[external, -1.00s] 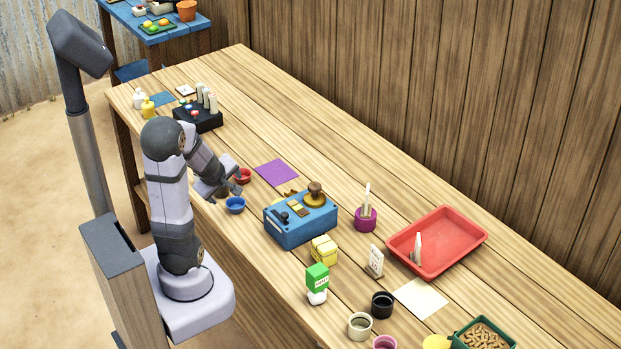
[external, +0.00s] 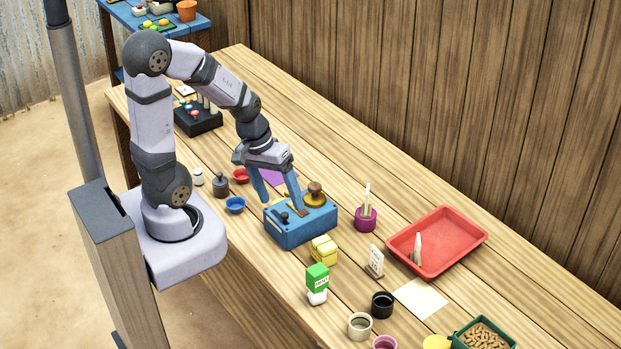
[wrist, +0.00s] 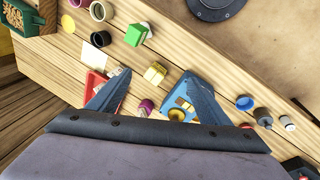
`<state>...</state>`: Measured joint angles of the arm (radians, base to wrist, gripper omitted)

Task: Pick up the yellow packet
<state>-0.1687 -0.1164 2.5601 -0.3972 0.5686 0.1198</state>
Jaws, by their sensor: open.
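The yellow packet (external: 324,250) sits on the wooden table just in front of the blue box (external: 300,224), between it and a green-topped carton. It also shows in the wrist view (wrist: 155,73), beyond and between my fingertips. My gripper (external: 276,200) is open and empty, its blue fingers pointing down above the blue box, up and to the left of the packet. In the wrist view the fingers of my gripper (wrist: 155,82) are spread wide. The packet is apart from both fingers.
A green-and-white carton (external: 317,281) stands close to the packet. A white card (external: 375,261) and a purple pot (external: 366,218) stand to the right, with a red tray (external: 478,242) beyond. Black (external: 382,304) and pale (external: 360,325) cups stand at the front. Bare table lies along the back.

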